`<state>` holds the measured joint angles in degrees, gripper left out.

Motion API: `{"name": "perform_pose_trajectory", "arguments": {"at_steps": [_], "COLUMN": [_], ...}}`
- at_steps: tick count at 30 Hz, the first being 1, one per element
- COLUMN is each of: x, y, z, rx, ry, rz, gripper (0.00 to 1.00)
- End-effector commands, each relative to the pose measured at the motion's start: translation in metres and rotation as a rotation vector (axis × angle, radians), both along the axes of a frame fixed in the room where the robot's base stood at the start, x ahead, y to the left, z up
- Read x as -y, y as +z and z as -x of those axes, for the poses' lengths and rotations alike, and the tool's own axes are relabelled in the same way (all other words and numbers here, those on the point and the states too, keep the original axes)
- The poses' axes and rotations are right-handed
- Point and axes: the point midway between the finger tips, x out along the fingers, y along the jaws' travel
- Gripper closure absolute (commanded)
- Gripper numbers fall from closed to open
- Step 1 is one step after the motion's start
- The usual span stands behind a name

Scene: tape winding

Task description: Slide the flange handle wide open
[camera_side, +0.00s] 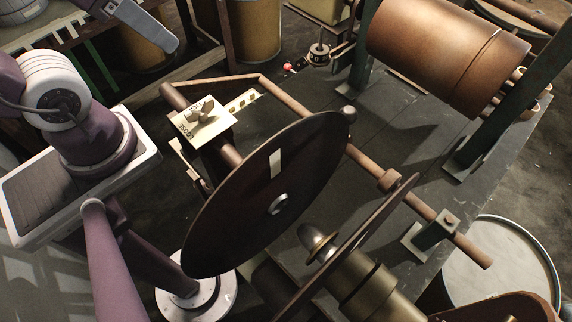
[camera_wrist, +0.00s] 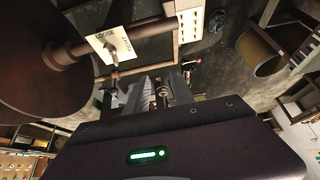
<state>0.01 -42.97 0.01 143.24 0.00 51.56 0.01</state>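The large dark round flange (camera_side: 240,215) stands tilted in the middle of the side view, with a pale strip on its face. Part of it also fills the upper left of the wrist view (camera_wrist: 35,70). A pale plate (camera_side: 204,122) with a small lever sits behind it, and the wrist view shows the plate (camera_wrist: 112,42) marked LOOSE. I cannot tell for sure which part is the flange handle. My gripper (camera_wrist: 160,90) looks open, its fingers apart and away from the plate.
A second disc (camera_side: 362,240) with a metal cone (camera_side: 316,240) faces the flange across a gap. A brown guide rod (camera_side: 360,160) runs above them. A copper-coloured roll (camera_side: 447,50) stands at the upper right. A red knob (camera_side: 288,67) sits behind the flange.

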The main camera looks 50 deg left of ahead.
Motion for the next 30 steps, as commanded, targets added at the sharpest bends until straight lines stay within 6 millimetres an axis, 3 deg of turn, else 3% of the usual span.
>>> {"name": "perform_pose_trajectory", "arguments": {"at_steps": [11, 15, 17, 20, 23, 27, 30], "x": [0.0, 0.003, 0.01, 0.036, 0.076, 0.141, 0.174], "y": [0.0, 0.004, 0.011, 0.015, -0.001, -0.052, -0.088], "z": [0.0, -0.009, -0.026, -0.075, -0.126, -0.177, -0.192], "rx": [0.0, -0.021, -0.059, -0.16, -0.267, -0.394, -0.453], "ry": [0.0, -0.01, -0.03, -0.076, -0.119, -0.164, -0.183], "rz": [0.0, 0.006, 0.013, 0.026, 0.023, -0.006, -0.03], "gripper": [0.71, 0.52, 0.52, 0.52, 0.52, 0.52, 0.52]}}
